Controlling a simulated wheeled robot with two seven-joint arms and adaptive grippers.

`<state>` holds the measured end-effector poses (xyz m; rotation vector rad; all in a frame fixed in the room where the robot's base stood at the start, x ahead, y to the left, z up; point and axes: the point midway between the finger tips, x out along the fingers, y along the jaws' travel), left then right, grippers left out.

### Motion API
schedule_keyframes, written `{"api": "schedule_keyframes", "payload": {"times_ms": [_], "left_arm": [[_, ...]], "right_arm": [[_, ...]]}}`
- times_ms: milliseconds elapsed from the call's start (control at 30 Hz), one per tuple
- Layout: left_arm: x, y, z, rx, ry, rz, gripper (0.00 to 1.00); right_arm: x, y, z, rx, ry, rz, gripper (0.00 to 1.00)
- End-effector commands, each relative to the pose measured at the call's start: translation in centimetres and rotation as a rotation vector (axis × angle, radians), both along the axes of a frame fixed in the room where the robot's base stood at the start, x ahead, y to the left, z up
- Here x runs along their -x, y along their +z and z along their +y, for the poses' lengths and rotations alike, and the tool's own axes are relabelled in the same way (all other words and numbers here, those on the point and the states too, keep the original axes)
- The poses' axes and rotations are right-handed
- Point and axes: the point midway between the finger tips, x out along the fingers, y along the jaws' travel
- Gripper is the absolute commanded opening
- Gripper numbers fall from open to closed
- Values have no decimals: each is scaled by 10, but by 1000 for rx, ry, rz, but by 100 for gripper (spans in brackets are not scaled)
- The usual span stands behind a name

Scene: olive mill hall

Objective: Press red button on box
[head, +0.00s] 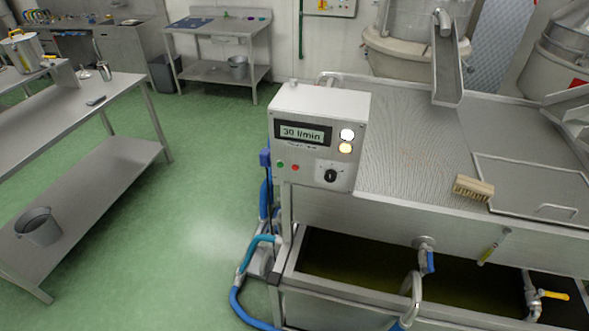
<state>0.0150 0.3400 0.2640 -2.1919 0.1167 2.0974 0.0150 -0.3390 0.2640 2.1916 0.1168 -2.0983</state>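The control box (320,140) is a pale grey metal box at the left end of the steel machine, near the middle of the head view. Its display (302,133) reads 30 l/min. The small red button (295,167) is low on its front face. A green button (280,164) is just left of the red one, and a black knob (330,175) is to the right. Two round lamps, one white (347,134) and one amber (345,148), look lit. Neither of my grippers is in view.
A wooden brush (473,188) lies on the machine's steel top (410,150). Blue hoses (242,290) run to the floor below the box. A steel table (60,115) with a bucket (38,226) on its lower shelf stands at left. Green floor between is clear.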

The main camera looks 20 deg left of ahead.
Motion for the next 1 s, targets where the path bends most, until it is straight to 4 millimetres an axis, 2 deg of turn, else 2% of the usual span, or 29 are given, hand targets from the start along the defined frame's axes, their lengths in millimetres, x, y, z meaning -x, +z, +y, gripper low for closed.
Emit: {"api": "schedule_keyframes", "payload": {"times_ms": [67, 567, 1000], "left_arm": [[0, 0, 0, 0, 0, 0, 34], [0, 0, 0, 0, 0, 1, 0], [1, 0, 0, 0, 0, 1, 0]], "right_arm": [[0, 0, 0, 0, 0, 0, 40], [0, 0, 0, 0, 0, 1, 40], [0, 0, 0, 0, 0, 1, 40]]}}
